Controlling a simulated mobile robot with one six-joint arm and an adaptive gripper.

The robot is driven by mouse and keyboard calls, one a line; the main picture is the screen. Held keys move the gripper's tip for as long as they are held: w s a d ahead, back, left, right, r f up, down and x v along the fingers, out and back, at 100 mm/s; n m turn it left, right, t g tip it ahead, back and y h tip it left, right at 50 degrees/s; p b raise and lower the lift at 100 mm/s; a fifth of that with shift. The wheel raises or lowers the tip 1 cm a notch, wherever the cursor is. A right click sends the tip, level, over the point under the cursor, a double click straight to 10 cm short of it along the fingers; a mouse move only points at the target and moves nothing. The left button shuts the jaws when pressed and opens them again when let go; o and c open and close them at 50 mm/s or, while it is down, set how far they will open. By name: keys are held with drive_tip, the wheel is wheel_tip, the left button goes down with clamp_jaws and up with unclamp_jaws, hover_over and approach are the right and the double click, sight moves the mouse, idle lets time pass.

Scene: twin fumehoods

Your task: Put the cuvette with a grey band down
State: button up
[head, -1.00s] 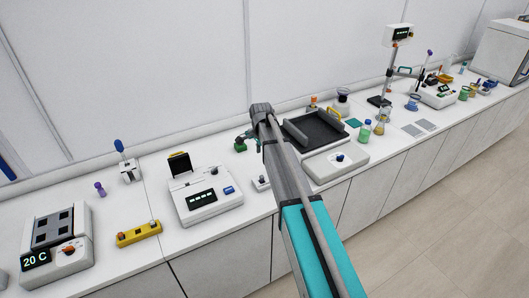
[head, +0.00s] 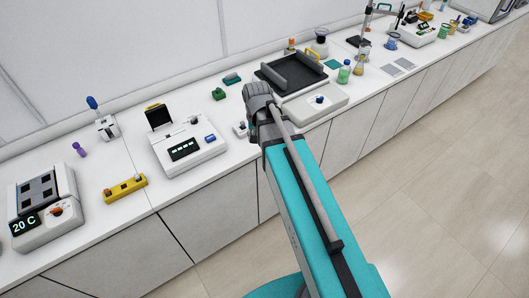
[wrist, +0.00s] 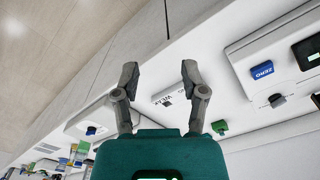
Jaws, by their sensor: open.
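I cannot make out a cuvette with a grey band in either view. My gripper (wrist: 160,72) is open in the wrist view, its two grey fingers spread apart with nothing held between them. It is above the bench front, near a small white box (wrist: 176,94) with dark lettering. In the head view my arm's end hides most of the gripper, beside that same white box (head: 240,129). A white instrument (head: 187,146) with a raised black lid, a dark display and a blue button stands to the left. Its blue ZERO button (wrist: 262,71) shows in the wrist view.
A yellow block (head: 125,189) with small knobs or tops and a heater reading 20 C (head: 46,207) stand farther left. Green blocks (head: 218,94) lie behind the gripper. A shaker with a black tray (head: 291,73) stands to the right. Open floor lies in front.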

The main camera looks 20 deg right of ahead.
drive_tip(key=s+n, duration=0.3)
drive_tip(key=s, duration=0.4)
drive_tip(key=shift+s+d+n, duration=0.15)
drive_tip(key=shift+n, duration=0.15)
wheel_tip(320, 180, down, 6)
drive_tip(key=b, duration=0.5)
drive_tip(key=shift+r+b, duration=0.2)
drive_tip(key=shift+b, duration=0.1)
idle(0.5)
